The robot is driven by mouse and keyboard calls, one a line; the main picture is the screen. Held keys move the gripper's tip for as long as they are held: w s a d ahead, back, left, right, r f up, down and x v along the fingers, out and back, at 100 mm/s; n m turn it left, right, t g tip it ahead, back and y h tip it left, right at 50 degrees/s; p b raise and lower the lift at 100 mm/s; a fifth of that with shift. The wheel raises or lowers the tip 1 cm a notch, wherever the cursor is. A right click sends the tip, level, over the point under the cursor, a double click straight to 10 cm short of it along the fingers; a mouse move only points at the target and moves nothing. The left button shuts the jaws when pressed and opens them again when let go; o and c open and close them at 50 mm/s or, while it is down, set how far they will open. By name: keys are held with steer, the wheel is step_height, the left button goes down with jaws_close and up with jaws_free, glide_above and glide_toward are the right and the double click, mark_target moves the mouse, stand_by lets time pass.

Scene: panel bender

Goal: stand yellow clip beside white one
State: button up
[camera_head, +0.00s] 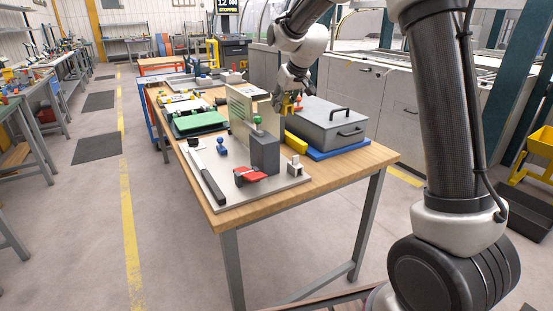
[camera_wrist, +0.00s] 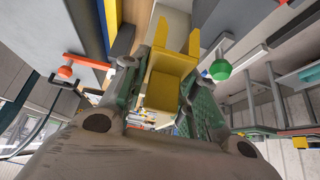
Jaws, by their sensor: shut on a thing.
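My gripper (camera_head: 289,94) is shut on the yellow clip (camera_head: 287,105) and holds it in the air above the table, between the fixture's upright panel and the grey lidded box. In the wrist view the yellow clip (camera_wrist: 168,84) sits between the two green-padded fingers, with two prongs pointing away from my gripper. The white clip (camera_head: 295,166) stands on the right part of the light grey base plate (camera_head: 235,192), just right of the dark grey block. The held clip is behind and above it, well apart. I cannot make out the white clip in the wrist view.
A dark grey block (camera_head: 265,153), upright panel (camera_head: 240,114), green knob (camera_head: 257,120), red handle (camera_head: 250,174) and blue knob (camera_head: 221,146) stand on the plate. A yellow bar (camera_head: 296,142) and grey box (camera_head: 326,120) are to the right. The plate's front right corner looks bare.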

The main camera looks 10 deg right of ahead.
steer(key=f, duration=1.3)
steer(key=shift+w+a+f, duration=0.1)
steer(key=shift+w+a, duration=0.05)
steer(key=shift+w, duration=0.15)
steer(key=shift+f, duration=2.35)
steer(key=shift+f, duration=0.2)
steer(key=shift+f, duration=0.35)
steer(key=o, duration=0.6)
steer(key=shift+c, duration=0.2)
